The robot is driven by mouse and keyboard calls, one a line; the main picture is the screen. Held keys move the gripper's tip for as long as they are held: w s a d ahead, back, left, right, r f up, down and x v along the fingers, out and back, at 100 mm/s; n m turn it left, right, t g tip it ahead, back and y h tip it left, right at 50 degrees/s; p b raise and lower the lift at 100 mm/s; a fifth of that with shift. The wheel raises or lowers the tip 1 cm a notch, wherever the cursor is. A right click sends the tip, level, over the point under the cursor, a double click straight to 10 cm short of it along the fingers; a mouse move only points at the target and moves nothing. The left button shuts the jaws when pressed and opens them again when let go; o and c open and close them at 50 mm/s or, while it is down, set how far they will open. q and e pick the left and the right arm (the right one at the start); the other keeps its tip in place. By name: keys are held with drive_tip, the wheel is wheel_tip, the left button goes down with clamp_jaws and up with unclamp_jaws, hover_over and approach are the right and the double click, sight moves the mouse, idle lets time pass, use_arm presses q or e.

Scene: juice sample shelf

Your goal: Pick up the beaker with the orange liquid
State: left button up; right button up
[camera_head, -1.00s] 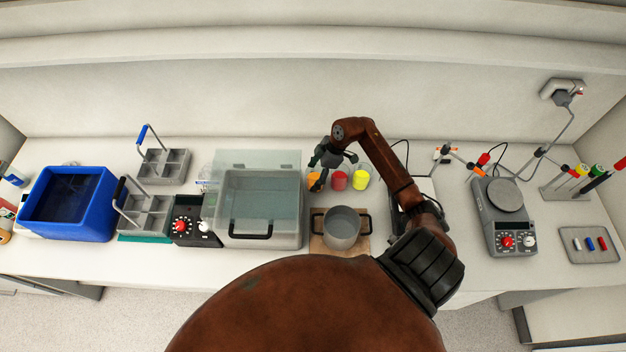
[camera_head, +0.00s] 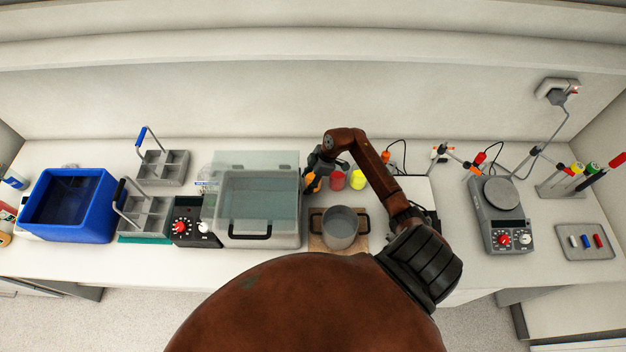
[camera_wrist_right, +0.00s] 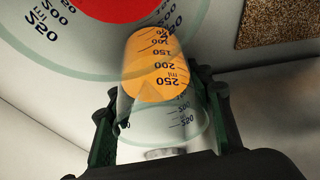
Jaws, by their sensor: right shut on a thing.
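The beaker with the orange liquid (camera_wrist_right: 155,75) is between the fingers of my right gripper in the right wrist view, which are shut on it. It looks tilted in that view, and its graduation marks show. In the head view the right gripper (camera_head: 314,176) is just left of the red beaker, and only a bit of the orange beaker (camera_head: 310,182) shows past the fingers. I cannot tell if the orange beaker touches the table. My left gripper is not in view.
A red beaker (camera_head: 337,180) and a yellow beaker (camera_head: 357,178) stand close to the right. A clear water bath (camera_head: 258,238) is close on the left. A steel pot (camera_head: 340,228) stands in front on a wooden board.

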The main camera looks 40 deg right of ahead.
drive_tip(key=c, duration=0.8)
drive_tip(key=shift+o, duration=0.2)
drive_tip(key=shift+r, duration=0.2)
